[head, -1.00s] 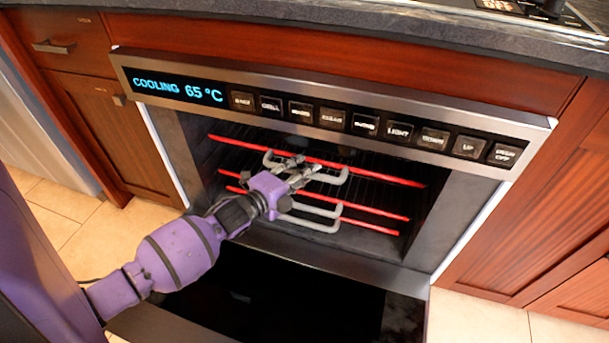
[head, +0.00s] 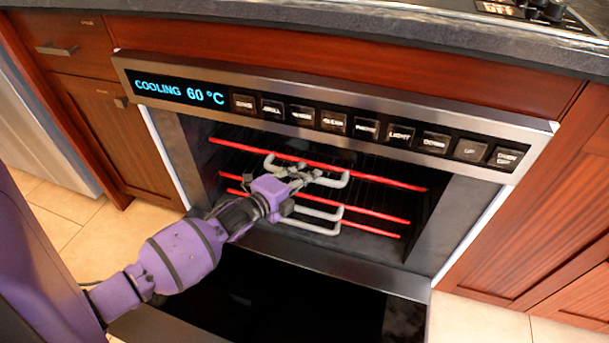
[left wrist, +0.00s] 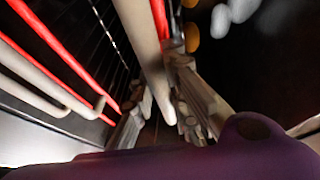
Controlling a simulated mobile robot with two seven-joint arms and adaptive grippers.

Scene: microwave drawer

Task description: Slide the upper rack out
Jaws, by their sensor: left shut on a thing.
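The upper rack (head: 390,180) has a red front bar and a grey loop handle (head: 337,183), inside the open oven. My left gripper (head: 303,176) is shut on this handle near its middle. In the left wrist view the handle is the pale thick bar (left wrist: 143,45) running down between the fingers (left wrist: 160,115). The fingertips' exact contact is partly hidden. The rack's front still lies within the oven opening. My right gripper is not in view.
The oven door (head: 270,300) is down, dark and clear. The control panel (head: 330,122) above reads cooling 60 °C. Wooden cabinets (head: 540,235) flank the oven.

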